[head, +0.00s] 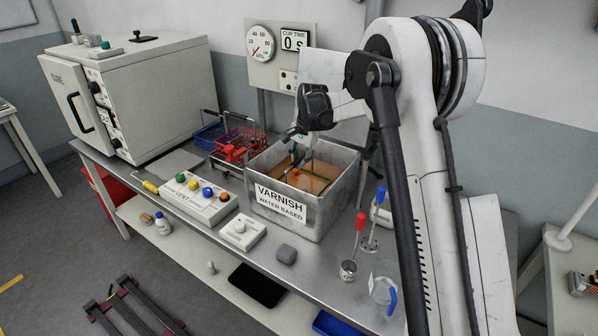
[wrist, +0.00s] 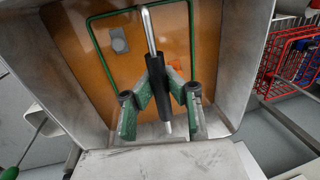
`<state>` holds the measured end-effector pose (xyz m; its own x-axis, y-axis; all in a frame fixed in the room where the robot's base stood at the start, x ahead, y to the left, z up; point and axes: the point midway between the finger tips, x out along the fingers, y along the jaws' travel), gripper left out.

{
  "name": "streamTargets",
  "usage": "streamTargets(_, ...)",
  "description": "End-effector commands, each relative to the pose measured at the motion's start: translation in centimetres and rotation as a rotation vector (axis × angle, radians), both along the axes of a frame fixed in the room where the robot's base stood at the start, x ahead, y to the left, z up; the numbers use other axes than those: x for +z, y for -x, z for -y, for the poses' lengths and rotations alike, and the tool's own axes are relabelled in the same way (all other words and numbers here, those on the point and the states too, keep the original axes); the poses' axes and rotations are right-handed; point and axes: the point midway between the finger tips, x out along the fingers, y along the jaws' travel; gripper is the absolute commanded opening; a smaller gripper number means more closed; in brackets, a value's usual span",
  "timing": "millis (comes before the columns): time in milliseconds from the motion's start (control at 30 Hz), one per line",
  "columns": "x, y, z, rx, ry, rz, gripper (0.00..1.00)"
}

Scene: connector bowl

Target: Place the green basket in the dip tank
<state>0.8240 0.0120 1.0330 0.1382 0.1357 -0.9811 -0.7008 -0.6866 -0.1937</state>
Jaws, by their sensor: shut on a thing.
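The dip tank (head: 327,208) is an open grey metal box labelled VARNISH, WATER BASED, with orange-brown liquid inside. It also fills much of the wrist view (wrist: 235,65). The green basket (wrist: 191,42) shows as a green wire frame within the tank walls; its lower part is hard to make out, so I cannot tell whether it touches the bottom. My gripper (wrist: 157,85) is shut on the black sleeve of the basket's bar handle. In the head view my gripper (head: 304,150) reaches down into the tank opening.
A red basket (head: 238,148) and a blue basket (head: 208,136) stand left of the tank. A glass jug (head: 383,288) and red-handled tool (head: 359,224) stand right.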

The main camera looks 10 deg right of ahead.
Motion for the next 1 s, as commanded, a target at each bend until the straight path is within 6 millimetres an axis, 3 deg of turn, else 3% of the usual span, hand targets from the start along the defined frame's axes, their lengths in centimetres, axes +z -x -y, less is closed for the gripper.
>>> streamTargets(367,-3.6,0.0,0.0,0.000,0.000,0.000,0.00)
streamTargets(767,-4.1,0.0,0.0,0.000,0.000,0.000,0.00)
streamTargets(800,-4.1,0.0,0.0,0.000,0.000,0.000,0.11)
streamTargets(900,-4.0,0.0,0.0,0.000,0.000,0.000,0.24)
streamTargets(1000,-4.0,0.0,0.0,0.000,0.000,0.000,0.25)
